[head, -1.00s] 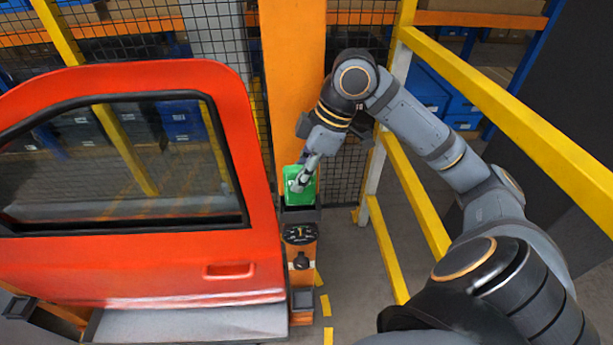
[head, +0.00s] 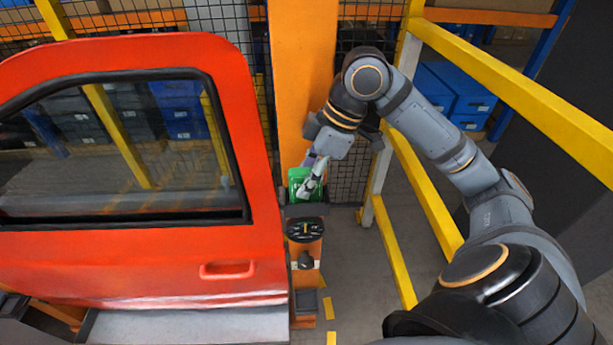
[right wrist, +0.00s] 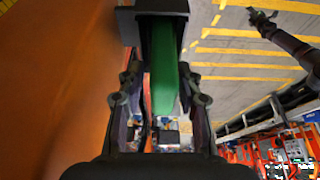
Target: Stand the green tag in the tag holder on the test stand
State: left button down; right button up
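The green tag (head: 296,182) is upright at the dark tag holder (head: 306,209) on the orange test stand (head: 305,268). The holder's front wall hides the tag's lower edge, so I cannot tell how deep it sits. My right gripper (head: 310,184) is at the tag from above. In the right wrist view the green tag (right wrist: 164,70) is edge-on between the two fingers of my right gripper (right wrist: 163,85), with dark pads close on both sides. The holder (right wrist: 128,27) lies just beyond the fingertips. My left gripper (right wrist: 263,18) shows small and far off, its fingers spread.
A red door (head: 262,180) stands close on the left of the stand. An orange post (head: 297,80) and mesh fence are behind it. Yellow rails (head: 425,190) run along the right. Grey floor is free between stand and rails.

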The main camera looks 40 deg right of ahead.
jog(key=shift+o, duration=0.3)
jog(key=shift+r, duration=0.5)
pick_arm(q)
jog(key=shift+w+d+r+p, duration=0.1)
jog(key=shift+w+r+p, duration=0.45)
jog(key=shift+w+r, duration=0.05)
pick_arm(e)
jog(key=v, duration=1.1)
jog(key=shift+r, duration=0.25)
jog(key=shift+s+d, duration=0.1)
